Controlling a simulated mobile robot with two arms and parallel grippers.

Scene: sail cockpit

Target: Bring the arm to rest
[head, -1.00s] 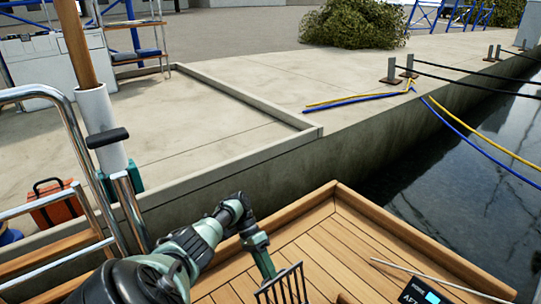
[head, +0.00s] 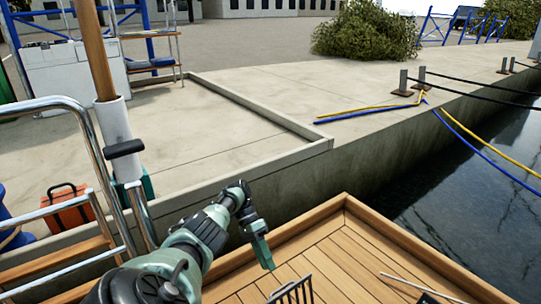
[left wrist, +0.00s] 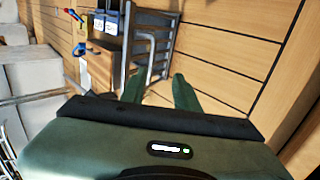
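My left arm comes in from the lower left of the head view. Its green gripper (head: 263,252) hangs pointing down over the wooden deck, near the inner side of the raised wooden edge. In the left wrist view the two green fingers (left wrist: 158,90) stand apart, with deck planks showing past their tips. I see nothing held between them. My right gripper is in neither view.
A metal slatted rack (head: 292,291) is below the gripper, cut off by the frame. The deck's wooden rim (head: 400,238) borders dark water (head: 470,215) and the concrete quay (head: 240,165). Steel rails (head: 95,150) stand left, near an orange case (head: 70,212).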

